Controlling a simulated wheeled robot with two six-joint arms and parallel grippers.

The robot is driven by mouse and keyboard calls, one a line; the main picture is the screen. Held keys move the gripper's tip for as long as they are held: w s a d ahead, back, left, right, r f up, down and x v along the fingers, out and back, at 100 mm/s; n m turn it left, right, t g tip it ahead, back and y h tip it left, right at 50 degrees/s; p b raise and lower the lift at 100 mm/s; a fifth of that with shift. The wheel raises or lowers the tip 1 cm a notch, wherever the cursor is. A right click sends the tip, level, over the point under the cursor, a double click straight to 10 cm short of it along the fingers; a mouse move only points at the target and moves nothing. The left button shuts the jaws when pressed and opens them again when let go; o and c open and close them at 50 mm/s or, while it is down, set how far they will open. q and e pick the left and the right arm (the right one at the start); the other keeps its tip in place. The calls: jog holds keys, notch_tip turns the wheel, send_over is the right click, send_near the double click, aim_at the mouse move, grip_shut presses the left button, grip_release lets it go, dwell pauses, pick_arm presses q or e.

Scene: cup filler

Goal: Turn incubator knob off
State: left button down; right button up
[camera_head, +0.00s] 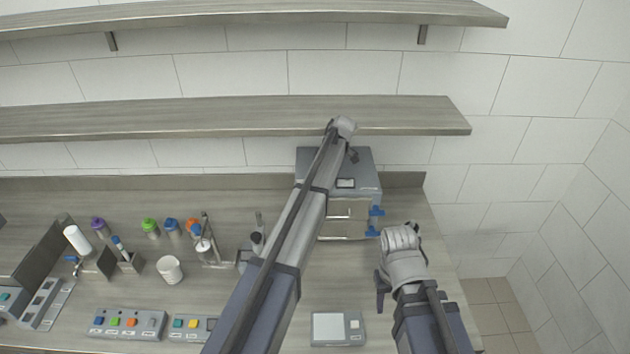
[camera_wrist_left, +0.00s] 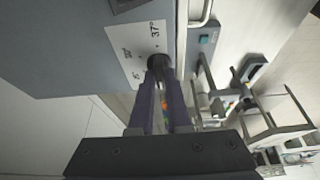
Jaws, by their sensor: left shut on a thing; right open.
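The incubator (camera_head: 368,180) is a grey box on the back right of the counter, partly hidden behind my left arm. In the left wrist view, its dark round knob (camera_wrist_left: 157,61) sits on a white label (camera_wrist_left: 128,48) marked 37° and other settings. My left gripper (camera_wrist_left: 160,72) is shut on the knob, one finger on each side. In the head view the left fingers and the knob are hidden or too small to tell. My right gripper (camera_head: 383,284) is open and empty, in front of and right of the incubator, above the counter.
A small device with a pale top (camera_head: 337,329) lies at the counter's front. A white cup (camera_head: 170,269), button panels (camera_head: 127,322) and several coloured-cap bottles (camera_head: 150,228) stand left. A shelf (camera_head: 230,116) hangs over the back. Blue parts (camera_head: 375,212) stick out at the incubator's right.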

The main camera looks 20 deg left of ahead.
dwell(0.5)
pick_arm(q)
jog(key=c, duration=0.9)
grip_release()
jog(key=shift+r, duration=0.15)
jog(key=p+v, duration=0.7)
jog(key=shift+w+d+r, duration=0.1)
jog(key=shift+d+r, duration=0.05)
jog(key=shift+r, duration=0.05)
